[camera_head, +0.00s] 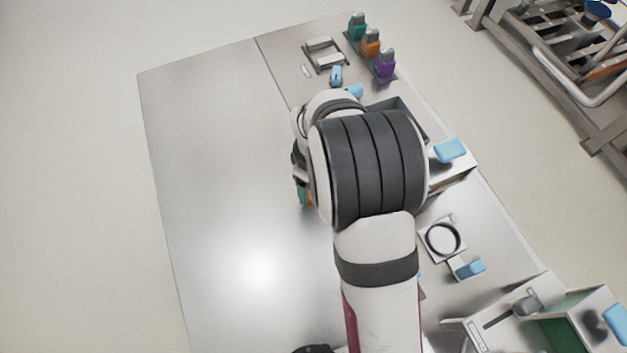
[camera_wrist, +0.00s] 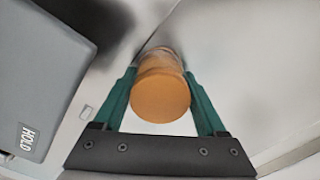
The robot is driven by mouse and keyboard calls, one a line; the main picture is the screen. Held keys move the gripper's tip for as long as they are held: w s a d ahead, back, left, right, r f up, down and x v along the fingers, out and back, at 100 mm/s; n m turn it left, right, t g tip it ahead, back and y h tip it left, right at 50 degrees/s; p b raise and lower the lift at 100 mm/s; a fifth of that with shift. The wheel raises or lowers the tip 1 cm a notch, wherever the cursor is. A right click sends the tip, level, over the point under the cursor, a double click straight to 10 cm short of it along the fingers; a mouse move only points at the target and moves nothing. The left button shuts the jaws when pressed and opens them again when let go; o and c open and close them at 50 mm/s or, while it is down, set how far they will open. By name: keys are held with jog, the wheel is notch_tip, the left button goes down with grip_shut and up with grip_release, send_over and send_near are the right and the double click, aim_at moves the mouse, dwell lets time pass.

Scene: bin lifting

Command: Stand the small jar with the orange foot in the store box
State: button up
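The small jar shows in the wrist view as a round orange end (camera_wrist: 160,95) facing the camera, with a brownish side behind it. My gripper (camera_wrist: 160,75) has its two green fingers against both sides of the jar and is shut on it. In the head view my arm hides most of the gripper; a bit of green finger (camera_head: 303,196) shows at the arm's left side, over the metal table. An open grey box (camera_head: 425,117) with light blue handles stands behind my arm, partly hidden. A grey box wall labelled HOLD (camera_wrist: 38,85) is at the left in the wrist view.
A green, an orange and a purple block (camera_head: 384,66) stand in a row at the back, near a square frame (camera_head: 324,54). A ring fixture (camera_head: 443,240) and a green-lined box (camera_head: 569,333) are at the right. The table's left part (camera_head: 210,180) is clear.

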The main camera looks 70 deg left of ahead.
jog(key=c, duration=1.1)
jog(key=shift+o, duration=0.2)
notch_tip(320, 180, up, 10)
jog(key=shift+r, duration=0.1)
jog(key=w+r+m, duration=0.1)
jog(key=w, duration=0.2)
jog(key=w+a+r+m, duration=0.1)
jog(key=w+r+m, duration=0.1)
jog(key=w+a+r+m, duration=0.1)
jog(key=w+r, duration=0.1)
jog(key=w, duration=0.1)
jog(key=shift+w+a, duration=0.25)
jog(key=shift+w, duration=0.05)
jog(key=w+d+m, duration=0.1)
jog(key=w+m, duration=0.9)
jog(key=w, duration=0.2)
jog(key=a+f+m, duration=0.1)
jog(key=f, duration=0.3)
jog(key=a+f+m, duration=0.1)
jog(key=f, duration=0.4)
jog(key=w+a+f+m, duration=0.1)
jog(key=f+m, duration=0.1)
jog(key=f, duration=0.2)
jog(key=shift+a+f, duration=0.1)
jog(key=shift+f, duration=0.2)
